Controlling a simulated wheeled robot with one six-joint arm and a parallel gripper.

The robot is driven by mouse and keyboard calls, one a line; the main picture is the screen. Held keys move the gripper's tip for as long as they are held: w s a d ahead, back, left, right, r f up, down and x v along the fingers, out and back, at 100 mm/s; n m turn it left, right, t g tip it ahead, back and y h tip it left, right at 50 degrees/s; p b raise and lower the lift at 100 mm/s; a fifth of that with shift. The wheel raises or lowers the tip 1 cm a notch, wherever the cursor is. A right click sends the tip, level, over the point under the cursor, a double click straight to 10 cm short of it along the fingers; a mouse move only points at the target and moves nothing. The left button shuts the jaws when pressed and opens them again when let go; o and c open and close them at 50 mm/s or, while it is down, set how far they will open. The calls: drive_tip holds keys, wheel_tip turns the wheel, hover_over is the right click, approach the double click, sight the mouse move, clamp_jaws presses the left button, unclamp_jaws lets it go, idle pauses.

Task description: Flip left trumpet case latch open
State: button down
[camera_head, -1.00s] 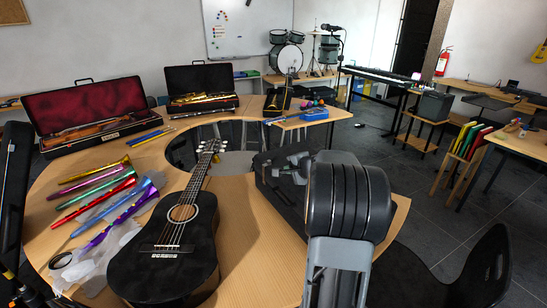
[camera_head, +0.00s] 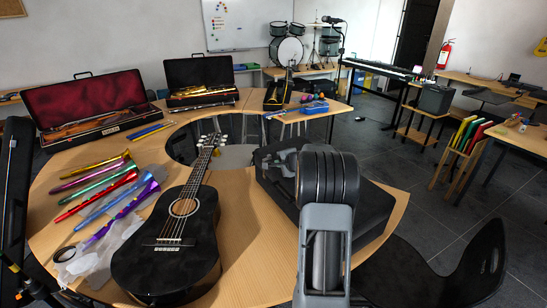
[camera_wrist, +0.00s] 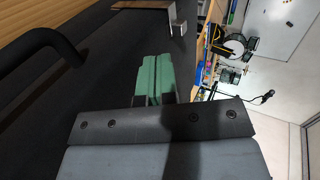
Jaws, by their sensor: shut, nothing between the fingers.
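A closed black case (camera_head: 372,208) lies on the right part of the curved table, partly hidden behind my arm. I take it for the trumpet case. In the wrist view a dark case surface (camera_wrist: 85,85) fills the left side, with a black curved handle (camera_wrist: 62,42) at upper left. A small grey metal piece (camera_wrist: 179,28) shows near the top; I cannot tell whether it is a latch. My gripper (camera_head: 284,162) is over the case's left part in the head view. Its green-padded fingers (camera_wrist: 153,66) are shut and empty, close to the case; contact cannot be told.
A black guitar (camera_head: 170,240) lies left of the case, with several coloured tubes (camera_head: 105,195) beyond it. Two open instrument cases (camera_head: 85,95) (camera_head: 200,72) stand at the back. A black chair (camera_head: 450,265) is at the right. Bare tabletop (camera_head: 240,215) lies between guitar and case.

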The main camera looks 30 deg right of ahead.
sight(270, 157)
drive_tip(key=shift+w+d+f+p, duration=0.15)
drive_tip(key=shift+w+p, duration=0.4)
drive_tip(key=shift+w, duration=0.8)
drive_tip(key=shift+w+f+p, duration=0.2)
drive_tip(key=shift+w+p, duration=0.3)
drive_tip(key=shift+w, duration=0.8)
